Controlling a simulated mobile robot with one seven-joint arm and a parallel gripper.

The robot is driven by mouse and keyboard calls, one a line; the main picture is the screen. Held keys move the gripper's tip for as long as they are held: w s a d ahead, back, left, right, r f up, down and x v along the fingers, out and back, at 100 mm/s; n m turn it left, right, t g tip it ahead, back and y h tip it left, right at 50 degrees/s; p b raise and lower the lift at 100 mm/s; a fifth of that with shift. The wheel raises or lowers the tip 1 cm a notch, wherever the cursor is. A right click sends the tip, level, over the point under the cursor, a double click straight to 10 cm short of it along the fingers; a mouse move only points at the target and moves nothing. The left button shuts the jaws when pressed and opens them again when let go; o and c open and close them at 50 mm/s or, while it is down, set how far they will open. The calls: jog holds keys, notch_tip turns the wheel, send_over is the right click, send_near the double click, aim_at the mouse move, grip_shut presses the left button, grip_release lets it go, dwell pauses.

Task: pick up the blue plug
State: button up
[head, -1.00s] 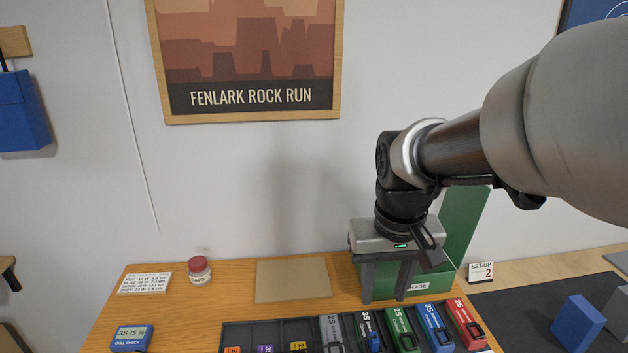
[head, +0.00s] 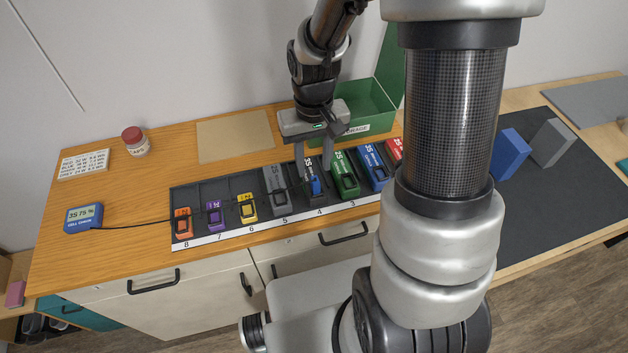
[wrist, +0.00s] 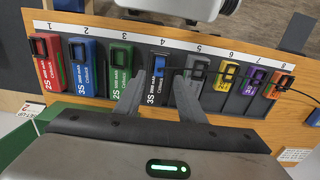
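The blue plug (head: 315,185) sits at the near end of the dark grey 3S battery (head: 309,166) in slot 4 of the black rack (head: 200,191). In the wrist view the blue plug (wrist: 159,66) shows between my fingertips, farther out than the tips. My gripper (head: 314,168) is open and empty, pointing down over slot 4. In the wrist view my gripper (wrist: 157,82) has one finger to each side of the slot 4 battery. Whether the fingers touch anything is unclear.
Neighbouring batteries stand close: grey (head: 276,184) in slot 5, green (head: 344,170) in slot 3. A black lead runs from the blue cell checker (head: 84,217) across the rack towards slot 4. A green storage box (head: 372,100) stands behind. My arm hides the rack's right end.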

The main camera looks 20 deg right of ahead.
aim_at(315, 180)
jog(key=shift+s+f, duration=0.15)
jog(key=shift+f, duration=1.25)
jog(key=shift+s+f, duration=0.1)
jog(key=shift+f, duration=1.25)
jog(key=shift+d, duration=0.1)
grip_shut()
